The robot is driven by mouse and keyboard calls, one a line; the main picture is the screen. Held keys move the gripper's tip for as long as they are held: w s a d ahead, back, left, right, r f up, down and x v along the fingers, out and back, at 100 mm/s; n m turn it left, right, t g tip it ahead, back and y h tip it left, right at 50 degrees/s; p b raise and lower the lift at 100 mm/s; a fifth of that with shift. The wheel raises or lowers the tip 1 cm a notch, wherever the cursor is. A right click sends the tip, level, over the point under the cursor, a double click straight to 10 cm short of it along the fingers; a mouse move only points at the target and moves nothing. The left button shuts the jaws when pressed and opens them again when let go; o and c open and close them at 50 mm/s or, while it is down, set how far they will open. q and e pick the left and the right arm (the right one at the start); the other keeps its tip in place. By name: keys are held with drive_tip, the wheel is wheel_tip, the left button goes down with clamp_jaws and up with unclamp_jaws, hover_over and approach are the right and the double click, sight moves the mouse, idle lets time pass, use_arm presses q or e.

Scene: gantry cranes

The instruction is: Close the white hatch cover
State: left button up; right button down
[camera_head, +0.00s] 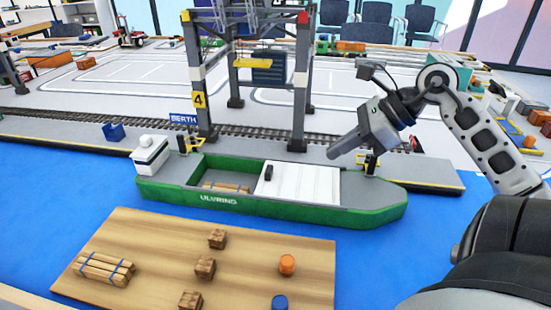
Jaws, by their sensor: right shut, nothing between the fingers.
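The white hatch cover (303,182) lies flat on the deck of the green ship (228,201), over the right part of the hold. A small dark handle (269,172) stands near its left edge. The left part of the hold is open, and a bundle of planks (226,187) shows inside it. My right gripper (332,154) is shut and empty. It appears above and behind the right end of the cover, pointing left and down, apart from the handle. My left gripper is not in view.
A gantry crane (194,75) stands behind the ship on the quay. In front is a wooden board (150,240) with a timber bundle (104,268), several small crates (217,239), an orange barrel (287,264) and a blue barrel (280,302).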

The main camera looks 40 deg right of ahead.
sight(272, 176)
drive_tip(key=x, duration=0.9)
drive_tip(key=shift+s+b, duration=0.15)
drive_tip(key=shift+b, duration=0.2)
drive_tip(key=shift+w+a+r, duration=0.25)
drive_tip(key=shift+w+a, duration=0.5)
drive_tip(key=shift+w, duration=0.2)
drive_tip(key=shift+w+a, duration=0.4)
drive_tip(key=shift+w, duration=0.1)
drive_tip(key=shift+w, duration=0.1)
